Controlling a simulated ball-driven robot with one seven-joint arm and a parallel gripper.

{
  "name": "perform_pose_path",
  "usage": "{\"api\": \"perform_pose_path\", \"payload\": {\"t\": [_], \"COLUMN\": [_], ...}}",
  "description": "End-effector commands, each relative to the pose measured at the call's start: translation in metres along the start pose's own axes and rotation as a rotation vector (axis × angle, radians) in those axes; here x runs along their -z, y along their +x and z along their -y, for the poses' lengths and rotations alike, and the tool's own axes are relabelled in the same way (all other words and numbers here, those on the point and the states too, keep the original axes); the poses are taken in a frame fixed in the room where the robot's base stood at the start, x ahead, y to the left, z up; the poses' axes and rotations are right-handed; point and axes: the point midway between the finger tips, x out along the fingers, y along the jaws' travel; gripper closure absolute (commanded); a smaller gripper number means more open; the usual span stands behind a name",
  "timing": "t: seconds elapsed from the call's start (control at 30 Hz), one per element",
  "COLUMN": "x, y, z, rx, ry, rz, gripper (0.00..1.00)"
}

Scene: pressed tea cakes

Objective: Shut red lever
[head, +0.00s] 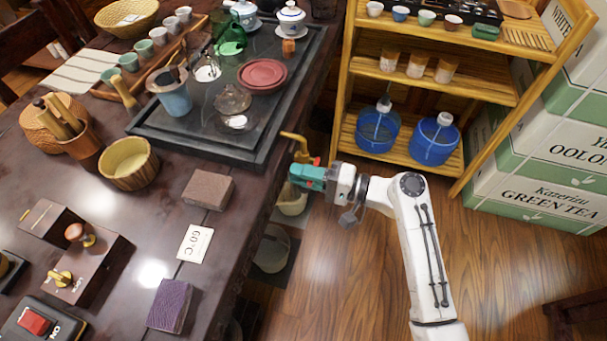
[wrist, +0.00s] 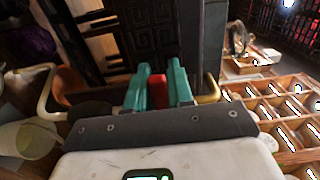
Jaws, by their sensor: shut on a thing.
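My gripper (head: 303,175) is at the right edge of the dark table, beside the brass tap (head: 295,140). In the wrist view, the teal fingers of my gripper (wrist: 157,90) are closed around the red lever (wrist: 157,91), which shows between them. The brass tap also shows just right of the fingers in the wrist view (wrist: 210,90). The gripper covers much of the lever in the head view, so its exact angle is hard to tell.
A pale bucket (head: 293,203) stands below the gripper and a clear container (head: 272,249) lies nearer. The dark tea tray (head: 190,143) is on the table to the left. A wooden shelf (head: 345,80) stands behind. The wooden floor (head: 330,275) at right is open.

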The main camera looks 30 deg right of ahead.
Motion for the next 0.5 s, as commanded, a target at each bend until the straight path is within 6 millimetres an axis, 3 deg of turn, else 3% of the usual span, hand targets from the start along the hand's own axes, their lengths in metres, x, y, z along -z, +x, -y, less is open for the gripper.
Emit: {"api": "perform_pose_path", "payload": {"t": [0.1,0.13,0.3,0.5], "x": [0.0002,0.0002,0.0001,0.0000], "y": [-0.0007,-0.0007,-0.0006,-0.0003], "z": [-0.0013,-0.0014,-0.0011,-0.0007], "rx": [-0.003,-0.003,-0.002,-0.002], "ry": [0.000,0.000,0.001,0.001], "rz": [-0.002,-0.002,-0.001,-0.001], "gripper": [1.00,0.75,0.59,0.57]}}
